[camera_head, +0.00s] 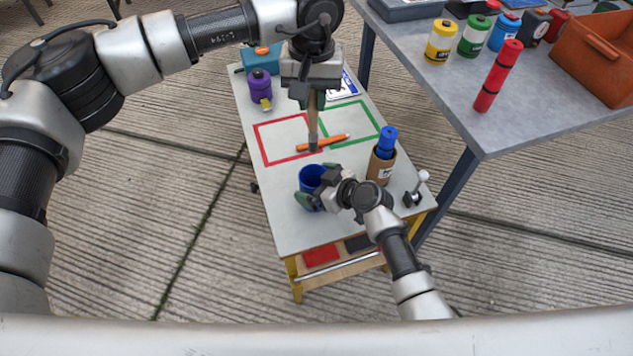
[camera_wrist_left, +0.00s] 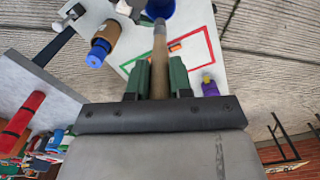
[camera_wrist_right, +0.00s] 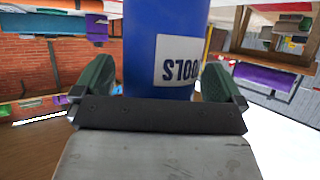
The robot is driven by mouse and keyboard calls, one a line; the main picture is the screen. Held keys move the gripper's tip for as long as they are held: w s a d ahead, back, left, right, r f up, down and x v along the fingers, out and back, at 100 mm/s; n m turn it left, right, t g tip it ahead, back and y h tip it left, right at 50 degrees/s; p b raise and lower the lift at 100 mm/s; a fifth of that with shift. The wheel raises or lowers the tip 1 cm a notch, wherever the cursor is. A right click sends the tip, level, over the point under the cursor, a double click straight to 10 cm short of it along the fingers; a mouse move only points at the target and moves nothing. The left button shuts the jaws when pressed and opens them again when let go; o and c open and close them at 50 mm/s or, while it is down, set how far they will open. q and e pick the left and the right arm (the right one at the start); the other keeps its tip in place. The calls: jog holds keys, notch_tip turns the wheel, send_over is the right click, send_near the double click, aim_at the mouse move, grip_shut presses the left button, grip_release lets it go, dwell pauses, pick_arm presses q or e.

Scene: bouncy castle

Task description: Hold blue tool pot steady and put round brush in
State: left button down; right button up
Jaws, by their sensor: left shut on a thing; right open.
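The blue tool pot (camera_head: 311,176) stands upright on the small white table, and it fills the middle of the right wrist view (camera_wrist_right: 165,45) with its "TOOLS" label. My right gripper (camera_head: 318,187) is open, with one green finger on each side of the pot; I cannot tell whether they touch it. My left gripper (camera_head: 313,88) is shut on the round brush (camera_head: 313,125), which hangs roughly upright with its tip down. In the left wrist view the brush's wooden handle (camera_wrist_left: 159,65) runs between the fingers, and its tip points toward the pot (camera_wrist_left: 160,8).
The white table (camera_head: 283,220) has red and green outlines. An orange tool (camera_head: 322,142) lies behind the pot. A brown cup (camera_head: 381,168) with a blue item and a small clamp (camera_head: 416,190) stand to the right. A purple bottle (camera_head: 260,88) stands at the back left.

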aim_at(313, 151)
jog(key=c, duration=1.1)
pick_arm(q)
jog(key=shift+f, duration=6.5)
jog(key=c, duration=0.9)
grip_release()
jog(key=shift+c, duration=0.2)
notch_tip(313, 151, up, 12)
